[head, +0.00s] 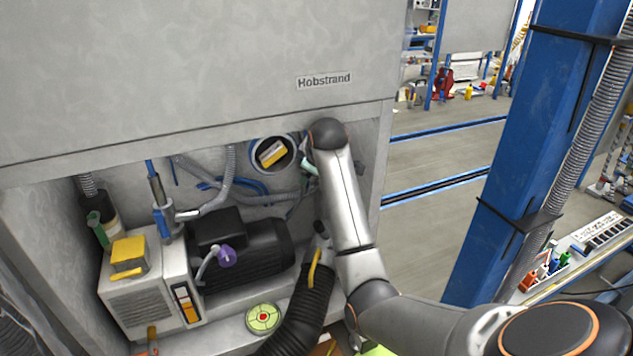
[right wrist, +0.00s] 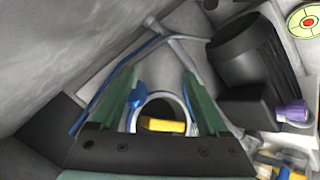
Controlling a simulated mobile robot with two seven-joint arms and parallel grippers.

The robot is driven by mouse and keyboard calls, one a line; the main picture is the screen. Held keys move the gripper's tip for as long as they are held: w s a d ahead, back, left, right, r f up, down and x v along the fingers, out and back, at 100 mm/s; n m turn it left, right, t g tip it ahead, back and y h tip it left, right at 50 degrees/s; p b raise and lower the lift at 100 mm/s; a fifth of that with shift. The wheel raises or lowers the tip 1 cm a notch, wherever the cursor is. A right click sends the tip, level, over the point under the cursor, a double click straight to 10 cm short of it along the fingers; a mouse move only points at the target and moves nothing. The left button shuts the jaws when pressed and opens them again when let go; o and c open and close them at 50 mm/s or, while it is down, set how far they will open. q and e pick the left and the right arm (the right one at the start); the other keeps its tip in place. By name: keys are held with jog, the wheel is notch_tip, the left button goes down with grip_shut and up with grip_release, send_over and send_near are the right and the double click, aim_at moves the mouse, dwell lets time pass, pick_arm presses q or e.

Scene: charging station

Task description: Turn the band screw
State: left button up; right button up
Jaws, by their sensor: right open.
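A round pipe end (head: 272,154) with a pale metal ring and a yellow block inside sits at the back of the open bay under the "Hobstrand" panel. In the right wrist view the same ring (right wrist: 187,104) lies between my finger pads, with a small blue part (right wrist: 137,93) beside it. I cannot tell for sure which part is the band screw. My right gripper (right wrist: 160,73) is open, its green fingers spread on either side of the ring, holding nothing. In the head view my right arm hides most of that gripper. My left gripper is not in view.
A black motor (head: 250,255) with a purple knob (head: 227,257) stands left of my arm, beside a pale box (head: 150,290). A black corrugated hose (head: 305,310) and a round green-and-red disc (head: 263,318) lie in front. Grey hoses run along the bay's back wall.

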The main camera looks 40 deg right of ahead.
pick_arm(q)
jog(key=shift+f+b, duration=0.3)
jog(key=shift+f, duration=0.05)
pick_arm(e)
jog(key=s+a, duration=0.3)
jog(key=s, duration=0.2)
jog(key=shift+s+r, duration=0.15)
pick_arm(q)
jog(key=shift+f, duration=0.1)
pick_arm(e)
notch_tip(320, 180, down, 5)
jog(key=w+d+h+b, duration=0.1)
jog(key=d+h+b, duration=0.2)
jog(key=h+b, duration=0.5)
jog(key=w+a+r+n+t+h+b, duration=0.25)
jog(key=a+n+t+h+b, duration=0.25)
jog(key=a+b, duration=0.25)
jog(key=shift+m, duration=0.3)
jog(key=x, duration=1)
jog(key=shift+s+d+r+p, duration=0.15)
jog(key=shift+s+d+p, duration=0.1)
jog(key=shift+d+p, duration=0.15)
jog(key=shift+x, duration=0.8)
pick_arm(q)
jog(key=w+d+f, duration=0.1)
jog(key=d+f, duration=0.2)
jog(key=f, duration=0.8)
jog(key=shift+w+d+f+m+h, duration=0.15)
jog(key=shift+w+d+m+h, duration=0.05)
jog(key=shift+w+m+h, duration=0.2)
